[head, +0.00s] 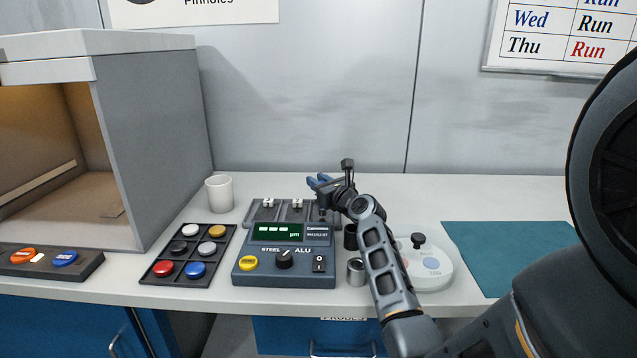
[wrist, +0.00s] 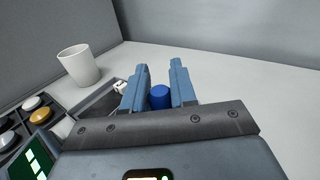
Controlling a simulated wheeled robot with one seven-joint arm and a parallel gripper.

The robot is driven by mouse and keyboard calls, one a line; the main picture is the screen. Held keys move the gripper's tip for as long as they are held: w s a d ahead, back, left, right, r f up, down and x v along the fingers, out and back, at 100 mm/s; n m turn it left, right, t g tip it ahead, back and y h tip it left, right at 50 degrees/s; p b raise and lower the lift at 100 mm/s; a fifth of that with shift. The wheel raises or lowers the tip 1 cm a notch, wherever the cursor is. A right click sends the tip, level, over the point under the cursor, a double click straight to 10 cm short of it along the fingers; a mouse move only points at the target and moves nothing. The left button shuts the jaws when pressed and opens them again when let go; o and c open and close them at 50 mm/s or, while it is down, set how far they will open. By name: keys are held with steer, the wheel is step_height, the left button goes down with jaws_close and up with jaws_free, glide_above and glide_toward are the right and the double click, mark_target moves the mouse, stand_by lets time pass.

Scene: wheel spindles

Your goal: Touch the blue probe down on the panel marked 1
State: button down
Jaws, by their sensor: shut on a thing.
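My gripper (head: 320,182) is over the right end of the dark rack (head: 282,214) behind the gauge box. In the wrist view its two blue fingers (wrist: 160,92) stand on either side of a blue cylinder, the blue probe (wrist: 160,98), and are shut on it. In the head view the fingers and arm hide most of the probe, so I cannot tell whether it is clear of the rack. I cannot make out a panel marked 1 in either view.
The gauge box (head: 284,262) with a green display stands in front of the rack. A white round plate (head: 437,279), a metal cup (head: 356,272) and a teal mat (head: 515,255) lie right.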

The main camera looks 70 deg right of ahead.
steer(key=shift+f, duration=0.7)
stand_by(1.6)
step_height(320, 180, up, 7)
steer(key=p, duration=0.4)
steer(key=shift+r+p, duration=0.15)
steer(key=shift+p, duration=0.15)
stand_by(0.3)
